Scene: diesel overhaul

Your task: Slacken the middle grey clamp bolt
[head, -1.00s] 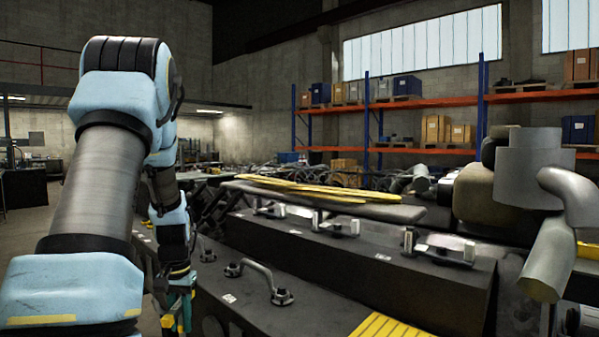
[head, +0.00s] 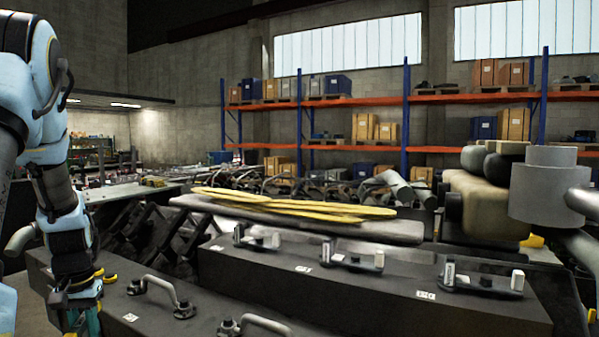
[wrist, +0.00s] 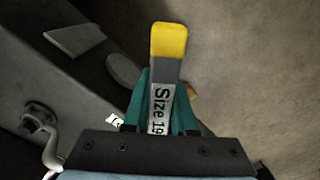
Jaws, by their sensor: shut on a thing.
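My gripper (wrist: 163,100) is shut on a grey tool with a yellow end and a "Size 19" label (wrist: 168,60); its working end is not clear. In the head view my gripper (head: 84,308) hangs at the lower left, partly cut off, left of the clamps and apart from them. Three clamps stand in a row on a long dark block (head: 400,300): a left one (head: 257,238), the middle clamp (head: 352,260) and a right one (head: 482,280). Each has pale upright pieces on a dark base. The middle bolt itself is too small to tell apart.
Bent grey handles (head: 160,286) stand on a lower dark ledge in front of the block. Yellow strips (head: 290,205) lie on a grey slab behind it. A large grey cylinder (head: 548,188) and pipes stand at the right. Storage shelves (head: 440,149) are far back.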

